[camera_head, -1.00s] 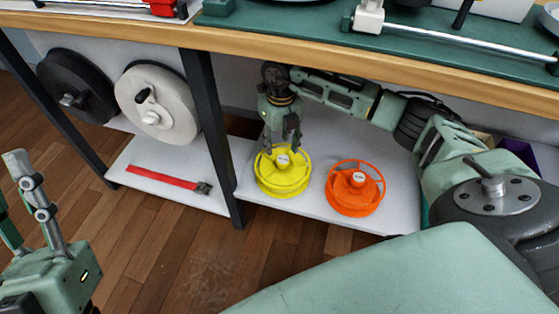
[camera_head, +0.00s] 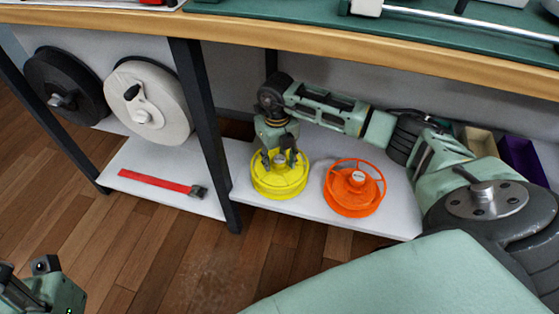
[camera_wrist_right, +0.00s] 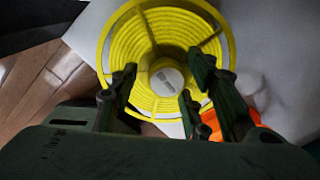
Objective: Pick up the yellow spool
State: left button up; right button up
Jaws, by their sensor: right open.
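The yellow spool (camera_head: 279,184) lies flat on the white lower shelf (camera_head: 310,205), left of the orange spool. My right gripper (camera_head: 279,160) is open, pointing down over the spool, with its fingertips close to the spool's hub. In the right wrist view the yellow spool (camera_wrist_right: 160,50) fills the top middle. There the open fingers (camera_wrist_right: 157,85) stand on either side of the grey-labelled hub. I cannot tell whether they touch it. My left gripper (camera_head: 45,285) shows only partly at the lower left corner, its fingertips not clear.
An orange spool (camera_head: 354,188) stands close right of the yellow one. A dark table leg (camera_head: 207,130) rises at the left, and the wooden tabletop edge (camera_head: 330,50) overhangs. A red strap (camera_head: 155,182) and black and white reels are left of the leg.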

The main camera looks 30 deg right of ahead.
grip_shut()
dwell(0.5)
dwell(0.3)
